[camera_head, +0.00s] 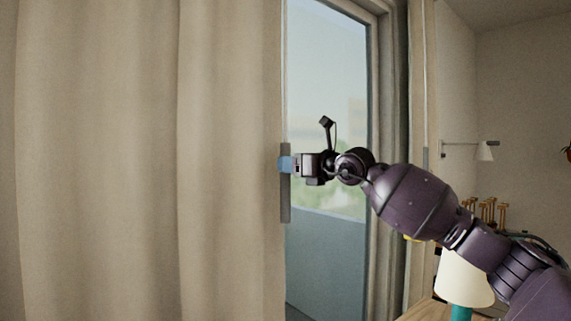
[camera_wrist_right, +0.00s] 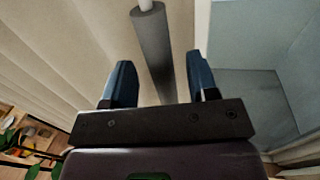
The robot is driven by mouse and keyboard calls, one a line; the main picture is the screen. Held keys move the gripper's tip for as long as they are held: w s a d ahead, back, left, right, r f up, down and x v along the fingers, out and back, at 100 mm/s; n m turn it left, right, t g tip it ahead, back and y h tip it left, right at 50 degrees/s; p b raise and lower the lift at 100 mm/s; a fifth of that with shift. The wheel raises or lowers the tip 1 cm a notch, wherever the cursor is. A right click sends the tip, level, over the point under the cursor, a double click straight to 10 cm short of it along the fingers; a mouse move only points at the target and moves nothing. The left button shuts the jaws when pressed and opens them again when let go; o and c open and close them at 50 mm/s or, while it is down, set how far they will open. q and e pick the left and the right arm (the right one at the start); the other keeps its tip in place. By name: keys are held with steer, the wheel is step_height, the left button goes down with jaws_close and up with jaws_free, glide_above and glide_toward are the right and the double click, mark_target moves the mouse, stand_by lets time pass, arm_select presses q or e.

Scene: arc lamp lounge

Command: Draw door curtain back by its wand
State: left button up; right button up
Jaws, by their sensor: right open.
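The beige door curtain (camera_head: 150,160) hangs across the left of the head view, its right edge beside the glass door (camera_head: 325,110). The curtain's wand, a thin white rod with a grey grip (camera_head: 286,205), hangs upright at that edge. My right gripper (camera_head: 284,164) is at the upper part of the grip. In the right wrist view the grey grip (camera_wrist_right: 153,50) runs between the two blue fingers of the open gripper (camera_wrist_right: 160,85), with gaps showing on both sides. The curtain (camera_wrist_right: 70,45) lies behind it. My left gripper is not in view.
A second curtain (camera_head: 421,150) hangs right of the door frame. A table lamp with a cream shade (camera_head: 463,279) stands on a wooden surface under my right arm. Plant leaves (camera_wrist_right: 35,170) show at lower left in the wrist view.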

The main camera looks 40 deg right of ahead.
steer(key=shift+x, duration=1.3)
steer(key=shift+c, duration=0.3)
jaws_close()
